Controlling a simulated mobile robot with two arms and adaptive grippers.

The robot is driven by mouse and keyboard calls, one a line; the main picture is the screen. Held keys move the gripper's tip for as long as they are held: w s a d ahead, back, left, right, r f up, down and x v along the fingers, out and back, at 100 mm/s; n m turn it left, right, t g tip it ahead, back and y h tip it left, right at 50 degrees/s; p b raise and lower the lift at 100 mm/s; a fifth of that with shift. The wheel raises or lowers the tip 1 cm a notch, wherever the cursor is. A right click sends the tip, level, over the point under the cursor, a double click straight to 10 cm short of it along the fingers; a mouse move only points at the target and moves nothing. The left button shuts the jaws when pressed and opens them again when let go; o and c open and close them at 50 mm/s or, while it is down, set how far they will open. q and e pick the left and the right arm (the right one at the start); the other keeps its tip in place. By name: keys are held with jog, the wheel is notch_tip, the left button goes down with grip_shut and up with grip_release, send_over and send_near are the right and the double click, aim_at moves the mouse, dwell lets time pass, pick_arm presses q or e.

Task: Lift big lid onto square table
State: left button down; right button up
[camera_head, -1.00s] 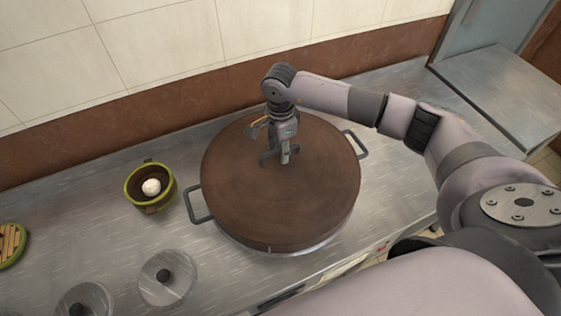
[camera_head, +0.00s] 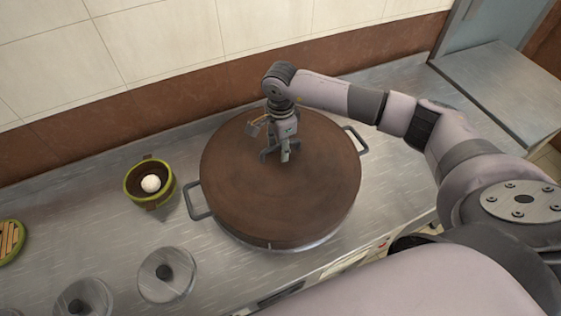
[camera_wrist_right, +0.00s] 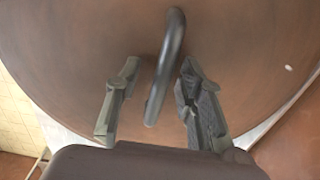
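The big lid (camera_head: 235,190) is a round brown disc lying flat on the large pot (camera_head: 193,203), whose side handles stick out. In the right wrist view the lid (camera_wrist_right: 70,60) fills most of the picture, with its dark curved handle (camera_wrist_right: 168,65) standing up from it. My right gripper (camera_head: 277,155) points down over the lid's middle. Its two fingers (camera_wrist_right: 158,103) are open, one on each side of the handle, with gaps visible. The square table (camera_head: 500,85) is the bare metal top at the upper right. My left gripper is not in view.
A green-rimmed pot (camera_head: 165,197) with a white ball (camera_head: 151,184) inside stands left of the big pot. Small round metal lids (camera_head: 167,275) lie at the front left of the counter. A tiled wall (camera_head: 150,45) runs behind. The square table's top is clear.

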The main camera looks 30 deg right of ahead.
jog(key=shift+c, duration=0.5)
grip_shut()
dwell(0.8)
